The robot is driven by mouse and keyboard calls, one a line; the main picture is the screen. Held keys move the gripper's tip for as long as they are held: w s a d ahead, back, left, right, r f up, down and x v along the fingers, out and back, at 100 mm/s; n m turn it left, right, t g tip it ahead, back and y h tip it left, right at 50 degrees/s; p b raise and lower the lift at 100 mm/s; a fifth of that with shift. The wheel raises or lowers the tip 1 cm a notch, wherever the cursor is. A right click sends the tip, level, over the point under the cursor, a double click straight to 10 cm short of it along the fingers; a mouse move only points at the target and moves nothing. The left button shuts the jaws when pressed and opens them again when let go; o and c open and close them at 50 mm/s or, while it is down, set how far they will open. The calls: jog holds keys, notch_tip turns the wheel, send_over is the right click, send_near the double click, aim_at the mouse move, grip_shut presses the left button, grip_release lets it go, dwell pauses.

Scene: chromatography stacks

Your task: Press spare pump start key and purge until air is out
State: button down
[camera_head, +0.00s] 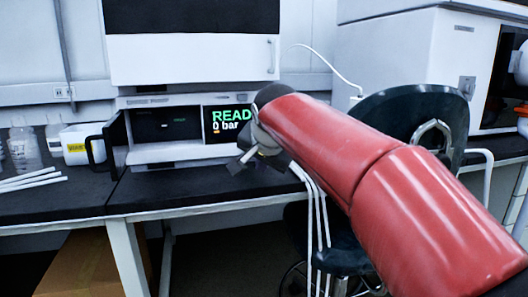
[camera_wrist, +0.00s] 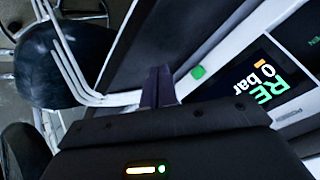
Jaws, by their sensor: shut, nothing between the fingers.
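The pump (camera_head: 165,153) is a white module on the dark bench, under a taller white unit. Its screen (camera_head: 228,122) shows green letters beginning "READ" and "0 bar"; the screen also appears rotated in the wrist view (camera_wrist: 268,82). A small green key (camera_wrist: 198,72) sits on the pump's white front edge in the wrist view; in the head view I cannot make it out. My gripper (camera_head: 245,158) is shut and empty in front of the pump, below the screen. In the wrist view its fingers (camera_wrist: 159,78) are together, beside the green key and apart from it in the picture.
A dark open door panel (camera_head: 116,143) stands at the pump's left. Bottles (camera_head: 24,148), a white jug (camera_head: 78,145) and white sticks (camera_head: 32,181) are on the left bench. A dark chair (camera_head: 425,110) stands at the right, near my arm. White tubes (camera_head: 315,205) hang over the bench edge.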

jog(key=shift+a, duration=0.1)
jog(key=w+p, duration=0.1)
jog(key=w, duration=0.1)
jog(key=w+a+p, duration=0.1)
jog(key=w+p, duration=0.1)
jog(key=w, duration=0.1)
jog(key=w+a+p, duration=0.1)
jog(key=w+p, duration=0.1)
jog(key=shift+w+r, duration=0.2)
jog(key=shift+w+a+f+p, duration=0.2)
jog(key=shift+w+p, duration=0.15)
jog(key=shift+w, duration=0.15)
dwell(1.8)
jog(key=shift+w+r+p, duration=0.15)
jog(key=shift+w+p, duration=0.15)
jog(key=shift+p, duration=0.05)
jog(key=shift+w+a, duration=0.1)
